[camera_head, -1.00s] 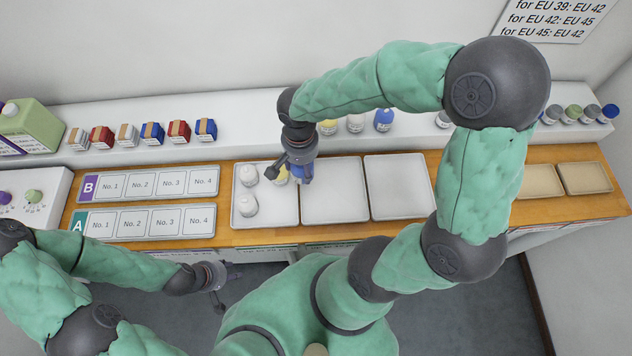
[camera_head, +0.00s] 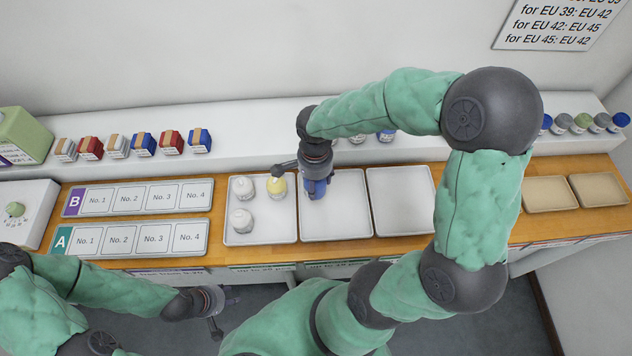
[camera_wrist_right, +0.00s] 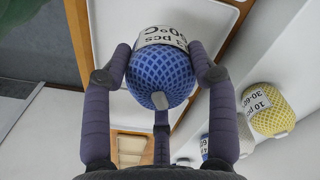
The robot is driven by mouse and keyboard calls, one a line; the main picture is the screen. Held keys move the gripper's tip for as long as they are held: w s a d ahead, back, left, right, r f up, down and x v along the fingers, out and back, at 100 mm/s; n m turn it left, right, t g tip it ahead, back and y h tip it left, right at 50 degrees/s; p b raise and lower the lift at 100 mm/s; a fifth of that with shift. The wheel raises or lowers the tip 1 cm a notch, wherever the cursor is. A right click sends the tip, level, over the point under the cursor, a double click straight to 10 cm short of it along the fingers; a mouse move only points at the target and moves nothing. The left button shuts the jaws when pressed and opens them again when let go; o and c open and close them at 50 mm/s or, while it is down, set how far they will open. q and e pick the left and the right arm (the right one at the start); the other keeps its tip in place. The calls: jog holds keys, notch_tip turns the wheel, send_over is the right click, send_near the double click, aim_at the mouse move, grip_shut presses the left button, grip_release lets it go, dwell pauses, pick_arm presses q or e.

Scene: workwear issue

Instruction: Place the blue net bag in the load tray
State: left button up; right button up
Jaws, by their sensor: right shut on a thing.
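My right gripper (camera_head: 317,192) is shut on the blue net bag (camera_wrist_right: 160,76), a rounded bag with a white label in the right wrist view. In the head view gripper and bag are over the left part of the middle white tray (camera_head: 350,222); the arm partly hides them. I cannot tell whether the bag touches the tray. The middle tray looks otherwise empty. No readable label shows which tray is the load tray. My left gripper (camera_head: 222,300) is low at the front, away from the trays; its finger opening is unclear.
The left tray (camera_head: 262,232) holds two white bags and a yellow bag (camera_head: 277,186). The right white tray (camera_head: 403,203) is empty. More bags stand on the shelf behind, including a yellow one (camera_wrist_right: 268,110). Two tan trays (camera_head: 549,194) sit at the right. Number boards (camera_head: 138,198) lie left.

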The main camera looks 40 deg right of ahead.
jog(key=w+d+f, duration=0.1)
jog(key=f, duration=0.1)
jog(key=w+d+f, duration=0.1)
jog(key=w+f, duration=0.1)
jog(key=w+d+f+b, duration=0.1)
jog(key=f, duration=0.1)
jog(key=shift+w+d+f, duration=0.1)
jog(key=shift+w+d, duration=0.05)
jog(key=shift+f, duration=1.55)
jog(key=shift+f+b, duration=0.1)
jog(key=shift+b, duration=0.25)
jog(key=shift+f, duration=0.1)
jog(key=o, duration=1.1)
jog(key=shift+o, duration=0.3)
jog(key=shift+r, duration=0.4)
notch_tip(320, 180, up, 12)
jog(key=p, duration=0.2)
jog(key=shift+f, duration=0.15)
